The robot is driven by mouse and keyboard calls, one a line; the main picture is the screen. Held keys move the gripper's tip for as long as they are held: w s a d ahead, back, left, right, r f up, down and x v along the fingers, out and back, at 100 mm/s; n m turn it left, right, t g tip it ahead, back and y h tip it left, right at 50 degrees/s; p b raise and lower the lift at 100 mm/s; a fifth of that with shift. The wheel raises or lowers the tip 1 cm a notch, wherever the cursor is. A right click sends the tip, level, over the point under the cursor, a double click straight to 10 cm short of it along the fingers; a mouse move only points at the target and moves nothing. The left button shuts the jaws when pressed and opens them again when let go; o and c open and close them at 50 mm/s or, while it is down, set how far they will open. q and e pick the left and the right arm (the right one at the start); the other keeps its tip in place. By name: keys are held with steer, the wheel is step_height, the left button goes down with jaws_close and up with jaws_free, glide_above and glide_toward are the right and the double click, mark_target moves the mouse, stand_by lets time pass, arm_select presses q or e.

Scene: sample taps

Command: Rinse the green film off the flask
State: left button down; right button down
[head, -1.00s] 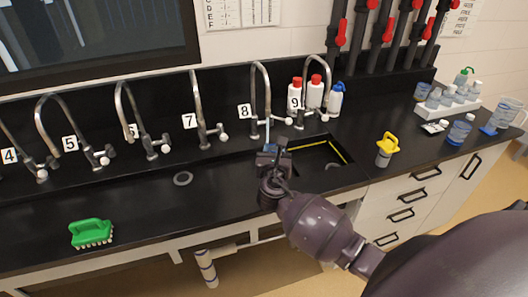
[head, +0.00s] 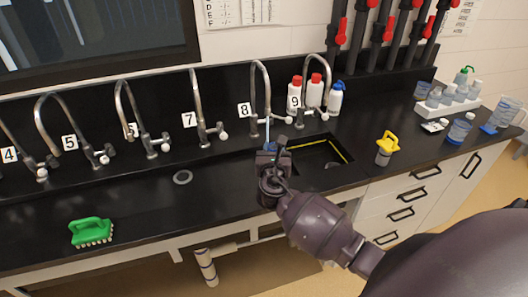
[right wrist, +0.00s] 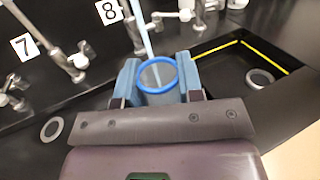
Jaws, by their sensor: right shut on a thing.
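In the right wrist view my right gripper (right wrist: 158,84) is shut on the flask (right wrist: 158,98), a clear grey-blue vessel with a blue rim. Its opening faces the camera. A pale water stream (right wrist: 145,35) from tap 8 comes down to the opening and appears to enter it. No green film shows on the visible part; the fingers hide its sides. In the head view the right gripper (head: 272,158) is at the sink's front left, below tap 8 (head: 262,85), and mostly hides the flask. My left gripper is not in view.
The sink basin (head: 325,150) with a yellow line lies right of the gripper. Taps 7 (head: 198,105) and 9 (head: 330,75) flank tap 8. A yellow-topped container (head: 386,149) stands right, a green brush (head: 91,232) left. White bottles (head: 315,90) stand behind tap 9.

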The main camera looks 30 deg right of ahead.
steer(key=s+a+r, duration=0.1)
steer(key=s+r, duration=0.3)
steer(key=shift+s+a, duration=0.35)
stand_by(0.4)
stand_by(0.4)
